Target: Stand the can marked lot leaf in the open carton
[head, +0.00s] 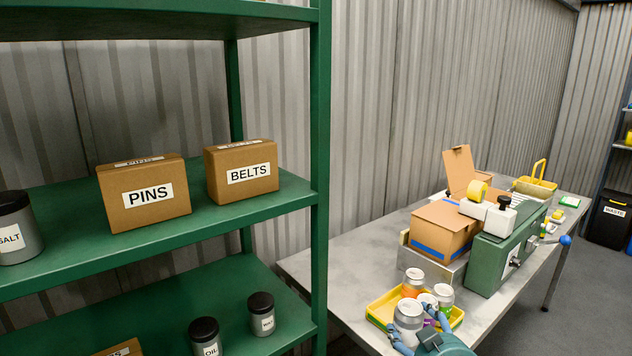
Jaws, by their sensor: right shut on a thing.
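My right gripper (418,328) comes in at the bottom with blue fingers. It is shut on a silver-grey can (408,315) at the front of a yellow tray (376,309). I cannot tell whether this can touches the tray. An orange can (412,285), a green can (444,295) and a partly hidden can with purple (428,301) are close behind it. No leaf mark is readable on any can. A brown carton with a blue stripe (440,232) stands behind the tray; a raised brown flap (459,170) shows behind it. The carton's inside is hidden. My left gripper is out of view.
A green machine (500,252) with a blue-knobbed lever stands right of the carton. A tape roll (478,190) and a yellow basket (535,186) are farther back. A green shelf (160,222) with boxes and jars fills the left. The table's left part (335,262) is bare.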

